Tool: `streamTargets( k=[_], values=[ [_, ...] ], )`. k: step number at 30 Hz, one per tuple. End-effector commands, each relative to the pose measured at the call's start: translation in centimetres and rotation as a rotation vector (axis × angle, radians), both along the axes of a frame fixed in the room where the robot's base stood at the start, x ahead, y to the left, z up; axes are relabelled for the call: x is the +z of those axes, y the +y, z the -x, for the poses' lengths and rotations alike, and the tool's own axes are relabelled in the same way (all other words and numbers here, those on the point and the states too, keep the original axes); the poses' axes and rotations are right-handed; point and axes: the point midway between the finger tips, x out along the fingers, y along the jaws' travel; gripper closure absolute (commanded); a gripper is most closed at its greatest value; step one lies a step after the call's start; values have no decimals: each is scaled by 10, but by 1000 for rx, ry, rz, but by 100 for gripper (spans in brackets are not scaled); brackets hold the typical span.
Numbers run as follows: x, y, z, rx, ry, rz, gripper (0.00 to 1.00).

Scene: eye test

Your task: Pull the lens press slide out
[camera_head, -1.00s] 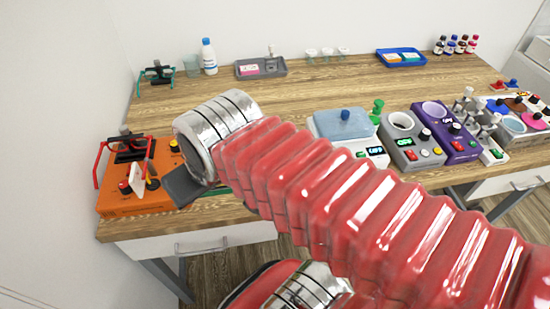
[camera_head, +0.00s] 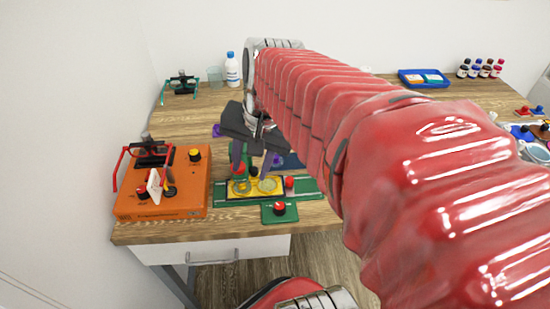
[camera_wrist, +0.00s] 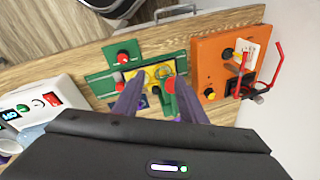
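The lens press is a green base (camera_head: 229,201) at the table's front edge, right of the orange box. A yellow slide (camera_head: 243,192) with round rings lies in it; it also shows in the wrist view (camera_wrist: 152,73). A red knob (camera_head: 289,182) is at the right end, and another red knob (camera_head: 279,208) sits on a small green plate in front. My gripper (camera_head: 252,174) points down over the press with its two fingers apart and empty. In the wrist view its fingertips (camera_wrist: 157,84) overlap the press's rear side; I cannot tell whether they touch it.
The orange box (camera_head: 160,205) with red arms stands close left of the press. A white bottle (camera_head: 232,70) and a teal-legged stand (camera_head: 181,86) are farther back. A white device (camera_wrist: 40,105) is on the other side of the press.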

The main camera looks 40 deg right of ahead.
Motion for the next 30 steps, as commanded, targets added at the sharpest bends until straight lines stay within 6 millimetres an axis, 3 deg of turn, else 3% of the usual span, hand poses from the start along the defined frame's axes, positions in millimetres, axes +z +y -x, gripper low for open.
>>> streamTargets(
  k=[8, 18, 24, 30],
  values=[
    [-5, -67, -3, -453, 102, -195, 62],
    [-14, -151, 12, -971, 207, -438, 62],
    [-18, -177, 21, -1129, 239, -518, 62],
    [-18, -180, 22, -1148, 243, -528, 62]
  ],
)
